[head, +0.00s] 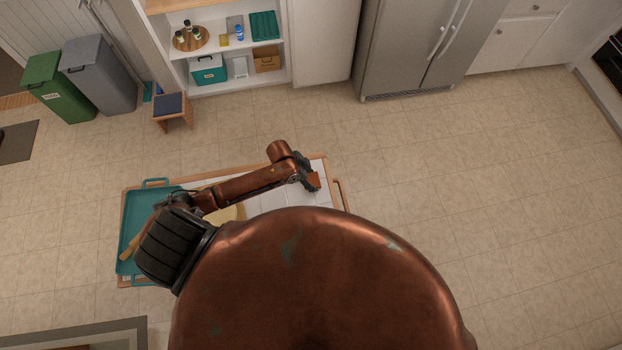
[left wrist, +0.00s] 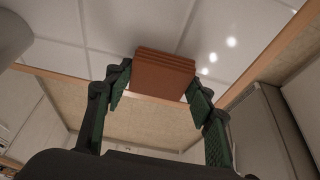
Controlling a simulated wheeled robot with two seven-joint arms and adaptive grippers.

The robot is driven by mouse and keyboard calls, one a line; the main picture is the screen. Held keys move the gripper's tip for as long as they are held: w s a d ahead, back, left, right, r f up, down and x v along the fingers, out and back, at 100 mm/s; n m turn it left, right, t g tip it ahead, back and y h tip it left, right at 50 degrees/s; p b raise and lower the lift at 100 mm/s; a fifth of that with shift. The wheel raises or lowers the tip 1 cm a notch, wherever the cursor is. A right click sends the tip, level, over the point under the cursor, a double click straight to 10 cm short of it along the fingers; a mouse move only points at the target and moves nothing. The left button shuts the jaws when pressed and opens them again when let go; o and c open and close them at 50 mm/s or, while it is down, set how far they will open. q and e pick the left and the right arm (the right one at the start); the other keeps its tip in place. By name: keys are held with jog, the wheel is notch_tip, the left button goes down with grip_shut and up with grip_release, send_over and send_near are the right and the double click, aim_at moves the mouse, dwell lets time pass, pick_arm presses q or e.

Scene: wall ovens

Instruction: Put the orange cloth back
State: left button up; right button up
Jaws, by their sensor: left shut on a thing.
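The orange cloth (head: 314,181) is a small folded block in the head view, at the tip of my left gripper (head: 304,180). In the left wrist view the cloth (left wrist: 164,75) shows as a stack of folded layers between the two green fingers of my left gripper (left wrist: 160,92). The gripper is shut on it. The cloth is over the white tiled top of a wood-edged cart (head: 285,194), near its far right corner; I cannot tell whether it touches the top. My right gripper is not in view.
A teal tray (head: 131,226) lies at the cart's left end, and a yellowish item beside it is partly hidden by my arm. An open shelf unit (head: 217,58) with boxes and bottles stands behind. A wooden stool (head: 172,110) and bins stand left. Floor right is clear.

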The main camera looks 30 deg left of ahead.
pick_arm(q)
jog(key=o, duration=1.1)
jog(key=shift+f, duration=0.1)
jog(key=b+v, duration=0.1)
jog(key=v, duration=1.1)
